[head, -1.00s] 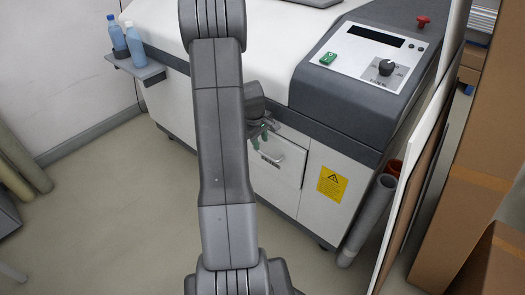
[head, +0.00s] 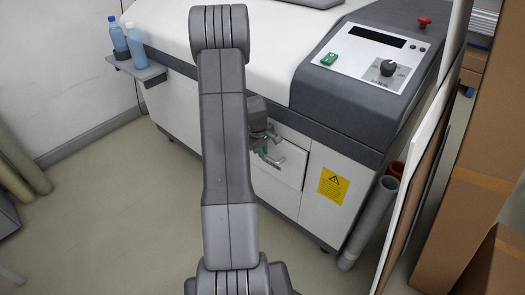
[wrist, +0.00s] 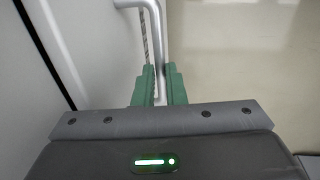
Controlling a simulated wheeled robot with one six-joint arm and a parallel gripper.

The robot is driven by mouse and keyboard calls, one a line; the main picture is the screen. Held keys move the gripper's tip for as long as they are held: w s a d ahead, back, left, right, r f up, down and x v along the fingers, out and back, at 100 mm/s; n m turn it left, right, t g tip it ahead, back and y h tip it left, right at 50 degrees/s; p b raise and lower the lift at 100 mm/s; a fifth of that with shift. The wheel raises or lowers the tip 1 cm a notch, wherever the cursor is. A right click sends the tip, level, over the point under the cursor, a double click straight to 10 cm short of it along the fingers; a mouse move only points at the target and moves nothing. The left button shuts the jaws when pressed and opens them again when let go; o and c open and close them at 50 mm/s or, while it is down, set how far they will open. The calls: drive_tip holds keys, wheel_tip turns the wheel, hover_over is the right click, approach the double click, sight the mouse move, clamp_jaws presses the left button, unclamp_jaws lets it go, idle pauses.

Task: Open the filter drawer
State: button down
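The filter drawer (head: 278,188) is a white panel low on the front of the white and grey machine. My gripper (wrist: 160,82) appears shut on the handle bar, one finger on each side with little or no gap. In the head view my gripper (head: 271,153) is at the drawer's upper part, and my arm hides the drawer's left side.
A yellow warning label (head: 333,185) is to the right of the drawer. Grey tubes (head: 368,222), panels and cardboard boxes (head: 480,195) crowd the right side. A small shelf (head: 138,69) with blue bottles is at left. The floor (head: 110,190) in front is clear at left.

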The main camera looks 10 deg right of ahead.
drive_tip(key=s+a+b, duration=0.7)
drive_tip(key=s+a, duration=0.7)
drive_tip(key=a, duration=0.4)
drive_tip(key=shift+s+a, duration=0.3)
drive_tip(key=shift+a, duration=0.1)
drive_tip(key=c, duration=1.5)
unclamp_jaws()
drive_tip(key=shift+r, duration=0.1)
wheel_tip(320, 180, up, 13)
drive_tip(key=s+a+p, duration=0.1)
drive_tip(key=a+p, duration=0.1)
drive_tip(key=p, duration=0.2)
drive_tip(key=shift+s+r+p, duration=0.2)
drive_tip(key=shift+s+p, duration=0.1)
drive_tip(key=shift+p, duration=0.1)
drive_tip(key=shift+f, duration=0.1)
